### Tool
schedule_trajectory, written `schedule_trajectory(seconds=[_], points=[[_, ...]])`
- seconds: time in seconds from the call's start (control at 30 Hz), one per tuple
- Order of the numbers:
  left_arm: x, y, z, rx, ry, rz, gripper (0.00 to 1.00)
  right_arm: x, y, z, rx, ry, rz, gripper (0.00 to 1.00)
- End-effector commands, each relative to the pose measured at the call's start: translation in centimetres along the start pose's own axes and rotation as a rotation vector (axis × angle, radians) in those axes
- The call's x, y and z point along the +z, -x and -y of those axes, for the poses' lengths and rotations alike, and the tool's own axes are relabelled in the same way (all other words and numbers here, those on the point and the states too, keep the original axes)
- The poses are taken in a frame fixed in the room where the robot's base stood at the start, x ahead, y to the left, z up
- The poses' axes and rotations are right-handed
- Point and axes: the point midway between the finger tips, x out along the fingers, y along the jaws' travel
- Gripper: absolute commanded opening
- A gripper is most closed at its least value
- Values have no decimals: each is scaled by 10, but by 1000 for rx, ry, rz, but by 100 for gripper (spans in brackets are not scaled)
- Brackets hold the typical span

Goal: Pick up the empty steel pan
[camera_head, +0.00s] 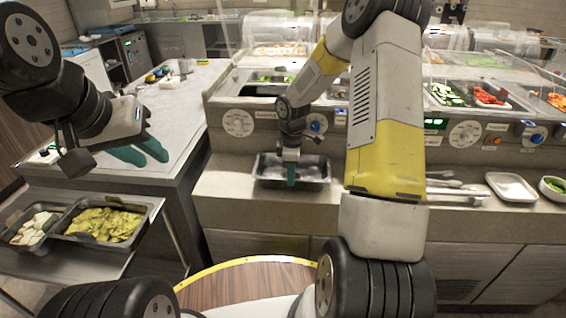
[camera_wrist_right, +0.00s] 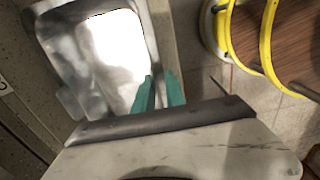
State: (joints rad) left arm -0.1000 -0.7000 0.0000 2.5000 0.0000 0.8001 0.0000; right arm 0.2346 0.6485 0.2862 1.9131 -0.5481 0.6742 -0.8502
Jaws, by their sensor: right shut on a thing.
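The empty steel pan (camera_head: 316,172) rests on the counter ledge in front of the sauce wells. It also shows in the right wrist view (camera_wrist_right: 76,62), with a bright, bare floor. My right gripper (camera_head: 291,178) reaches down to the pan's near side. In the right wrist view its green fingers (camera_wrist_right: 159,88) are closed on the pan's rim, one on each side of the wall. My left gripper (camera_head: 152,155) hangs at the left, far from the pan, above the side table. Its two green fingers look apart with nothing between them.
Two filled pans (camera_head: 103,222) stand on a lower shelf at the left. Utensils (camera_head: 455,188), a white tray (camera_head: 512,187) and a bowl of greens (camera_head: 554,186) lie on the ledge to the right. Behind stands the well unit (camera_head: 240,122) with clear covers.

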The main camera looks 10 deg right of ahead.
Motion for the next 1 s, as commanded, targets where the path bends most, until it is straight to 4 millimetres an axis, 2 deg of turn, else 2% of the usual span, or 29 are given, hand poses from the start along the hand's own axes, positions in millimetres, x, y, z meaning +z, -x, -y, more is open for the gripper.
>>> schedule_trajectory(seconds=[0.37, 0.53, 0.67, 0.87, 1.0], points=[[0, 0, 0, 0, 0, 0, 29, 0, 3, 0, 0, 0, 0, 0], [0, 0, 0, 0, 0, 0, 29, 0, 17, 0, 1, 0, 0, 0], [0, 0, 0, 0, 0, 0, 29, 0, 36, -1, 3, 0, 0, 0], [0, 0, 0, 0, 0, 0, 29, -16, 40, 41, -1, 6, 1, 0], [0, 0, 0, 0, 0, 0, 29, -30, 44, 75, 1, 7, 1, 0]])
